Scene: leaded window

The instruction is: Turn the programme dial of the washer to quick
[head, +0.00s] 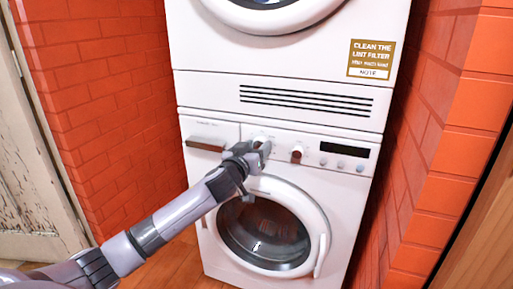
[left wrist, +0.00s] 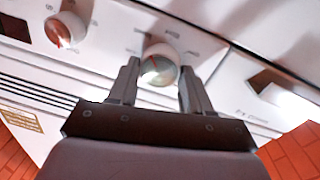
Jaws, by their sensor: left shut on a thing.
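The washer (head: 225,235) is the white lower machine with a round glass door. A round white dial with a brown part (left wrist: 160,64) sits on its control panel, with small printed marks around it. My left gripper (head: 262,149) is at the panel, shut on this dial, one finger on each side in the left wrist view (left wrist: 159,75). In the head view the gripper hides most of the dial. The marks are too blurred to read, so I cannot tell which setting it points at. My right gripper is not in view.
A second white and brown knob (head: 297,154) sits to the right, then a dark display (head: 345,149) above small buttons. A drawer with a brown handle (head: 206,145) is at the panel's left. A dryer (head: 290,60) is stacked above. Orange brick walls (head: 110,110) flank the machines closely.

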